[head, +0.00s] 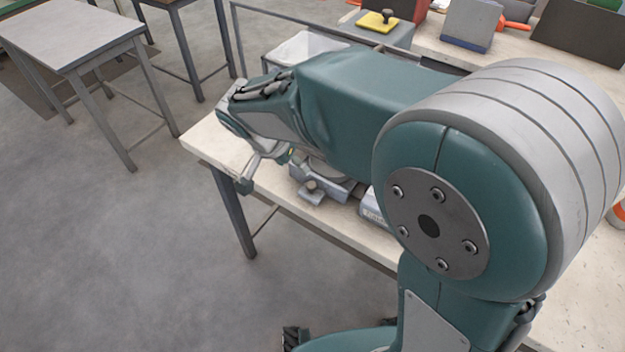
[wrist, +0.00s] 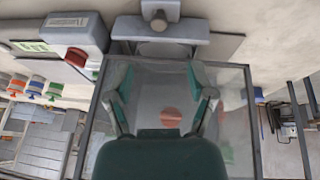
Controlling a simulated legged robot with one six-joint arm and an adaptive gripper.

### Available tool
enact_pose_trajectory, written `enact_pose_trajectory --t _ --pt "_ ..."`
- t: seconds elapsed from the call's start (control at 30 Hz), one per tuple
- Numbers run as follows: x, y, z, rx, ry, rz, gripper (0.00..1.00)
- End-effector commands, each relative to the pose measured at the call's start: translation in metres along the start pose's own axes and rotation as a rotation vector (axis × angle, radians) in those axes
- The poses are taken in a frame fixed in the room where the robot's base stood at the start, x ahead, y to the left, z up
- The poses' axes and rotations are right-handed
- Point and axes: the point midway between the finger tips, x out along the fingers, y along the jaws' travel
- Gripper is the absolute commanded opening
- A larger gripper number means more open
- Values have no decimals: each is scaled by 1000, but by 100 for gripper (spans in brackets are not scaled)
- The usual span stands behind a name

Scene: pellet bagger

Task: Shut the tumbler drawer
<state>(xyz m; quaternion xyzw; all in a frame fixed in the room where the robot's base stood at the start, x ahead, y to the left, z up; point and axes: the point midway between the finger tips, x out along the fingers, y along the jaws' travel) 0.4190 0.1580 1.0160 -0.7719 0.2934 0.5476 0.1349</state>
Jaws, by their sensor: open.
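A grey-blue drawer unit with a round knob (head: 313,187) sits near the front edge of the bench, partly hidden by my arm. I take it to be the tumbler drawer. In the wrist view a grey block with a knob (wrist: 158,20) shows at the top centre, beyond my fingertips. My gripper (head: 265,170) is left of the knob in the head view, apart from it. In the wrist view my gripper (wrist: 160,78) has its fingers spread, with nothing between them. How far the drawer is out, I cannot tell.
A pale device with a red button (wrist: 75,35) stands beside the block. A clear framed panel (wrist: 235,110) and a reddish disc (wrist: 170,117) lie behind the fingers. Several coloured spools (wrist: 35,90) are at left. The floor (head: 110,250) before the bench (head: 205,143) is clear.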

Motion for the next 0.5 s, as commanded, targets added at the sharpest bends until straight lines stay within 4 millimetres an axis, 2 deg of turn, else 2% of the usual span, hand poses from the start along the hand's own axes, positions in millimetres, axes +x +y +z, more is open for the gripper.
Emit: enact_pose_trajectory --t 0.1,0.2,0.37,0.5 --pt "0 0 -1 176 1 -1 70" --pt "0 0 -2 266 2 -1 70" --pt "6 1 -2 301 1 1 70" --pt "26 1 -2 299 -1 3 70"
